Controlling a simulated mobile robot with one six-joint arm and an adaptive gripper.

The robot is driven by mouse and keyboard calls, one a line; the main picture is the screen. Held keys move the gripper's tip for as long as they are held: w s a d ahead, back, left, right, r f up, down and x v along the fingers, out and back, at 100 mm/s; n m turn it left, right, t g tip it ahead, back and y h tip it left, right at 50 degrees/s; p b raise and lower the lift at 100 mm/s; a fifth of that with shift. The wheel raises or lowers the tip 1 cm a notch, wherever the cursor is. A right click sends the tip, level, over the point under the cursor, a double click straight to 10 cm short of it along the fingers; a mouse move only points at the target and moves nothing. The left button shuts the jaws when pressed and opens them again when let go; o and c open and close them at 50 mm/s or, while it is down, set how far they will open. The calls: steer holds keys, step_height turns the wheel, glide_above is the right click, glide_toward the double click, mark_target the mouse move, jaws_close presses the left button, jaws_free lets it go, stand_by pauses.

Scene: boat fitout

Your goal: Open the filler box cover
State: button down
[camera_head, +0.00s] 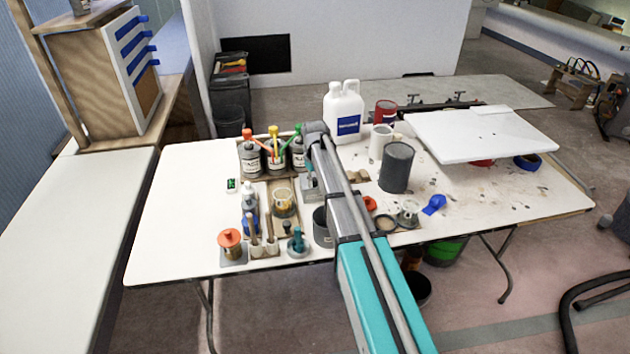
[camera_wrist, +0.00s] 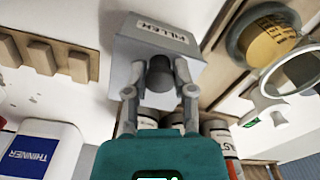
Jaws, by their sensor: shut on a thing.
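The filler box (camera_wrist: 125,62) is a grey box with a "FILLER" label (camera_wrist: 162,32), near the top middle of the wrist view. A dark rounded knob (camera_wrist: 160,72) shows on the side facing me. My gripper (camera_wrist: 160,88) has its two grey fingers on either side of this knob and is shut on it. Whether the cover has lifted off the box cannot be told. In the head view a small grey box (camera_head: 309,186) stands just left of my arm, partly hidden by it. My fingers are mostly hidden there.
Cans with coloured tops (camera_head: 274,155) stand behind the box, and a yellow-filled tub (camera_head: 283,198) sits to its left. A white thinner jug (camera_head: 344,115) and dark grey can (camera_head: 397,168) stand to the right. The table's (camera_head: 175,215) left part is clear.

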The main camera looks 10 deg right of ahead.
steer(key=s, duration=0.8)
steer(key=shift+s, duration=0.1)
steer(key=shift+c, duration=2.2)
jaws_free()
